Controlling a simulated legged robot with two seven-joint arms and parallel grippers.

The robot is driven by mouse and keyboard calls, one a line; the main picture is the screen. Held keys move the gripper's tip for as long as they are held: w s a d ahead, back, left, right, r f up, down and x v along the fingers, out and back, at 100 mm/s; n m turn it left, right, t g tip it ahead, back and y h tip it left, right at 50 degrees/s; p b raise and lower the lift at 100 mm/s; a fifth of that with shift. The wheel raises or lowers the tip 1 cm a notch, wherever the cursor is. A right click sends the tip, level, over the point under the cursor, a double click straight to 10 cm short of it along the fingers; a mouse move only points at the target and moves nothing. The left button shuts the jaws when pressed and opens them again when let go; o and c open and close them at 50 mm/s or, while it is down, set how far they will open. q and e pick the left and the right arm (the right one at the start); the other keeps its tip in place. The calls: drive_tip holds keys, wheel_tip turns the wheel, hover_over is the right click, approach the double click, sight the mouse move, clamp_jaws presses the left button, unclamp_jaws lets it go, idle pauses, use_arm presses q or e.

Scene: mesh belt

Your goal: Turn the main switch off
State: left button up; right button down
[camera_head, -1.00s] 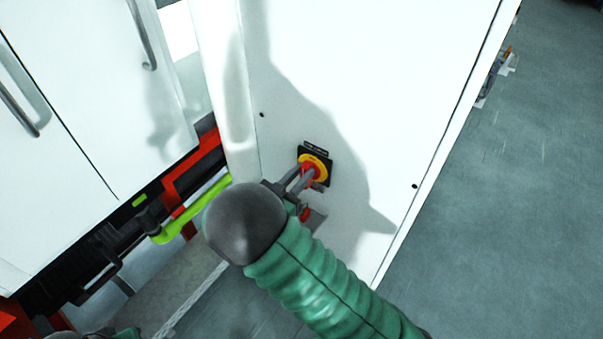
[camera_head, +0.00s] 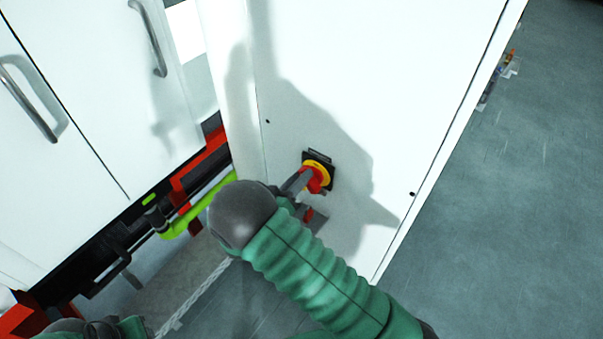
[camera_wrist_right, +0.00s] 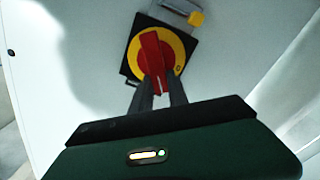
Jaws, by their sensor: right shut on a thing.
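The main switch is a red handle (camera_head: 316,181) on a yellow disc (camera_head: 318,168) and a black square plate, set in a white cabinet panel. The right wrist view shows the red handle (camera_wrist_right: 152,54) close up, on the yellow disc (camera_wrist_right: 177,50). The handle points along my fingers, and the plate looks tilted. My right gripper (camera_head: 300,184) reaches it from the lower left. Its two grey fingers (camera_wrist_right: 156,84) are shut on the handle's near end, partly hiding it. My left gripper cannot be made out; only part of that arm shows at the bottom left.
The white cabinet panel (camera_head: 365,85) fills the middle. White doors with metal handles (camera_head: 28,98) stand at left. Below them are a bright green bar (camera_head: 200,207) and red and black machine parts. Open grey floor (camera_head: 500,230) lies at right. A yellow piece (camera_wrist_right: 196,19) sits above the switch.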

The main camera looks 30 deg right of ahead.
drive_tip(key=n+p, duration=0.1)
drive_tip(key=n, duration=0.2)
drive_tip(key=f+n+p, duration=0.1)
drive_tip(key=n, duration=0.3)
drive_tip(key=w+n+p, duration=0.1)
drive_tip(key=n, duration=0.2)
drive_tip(key=shift+a+f+n, duration=0.15)
drive_tip(key=shift+f+n, duration=0.25)
idle(0.4)
drive_tip(key=c, duration=1.6)
unclamp_jaws()
drive_tip(key=shift+o, duration=1.2)
drive_tip(key=shift+w+f, duration=0.1)
drive_tip(key=shift+o, duration=0.4)
drive_tip(key=shift+w+f, duration=0.1)
drive_tip(key=shift+f, duration=0.05)
drive_tip(key=shift+d, duration=0.2)
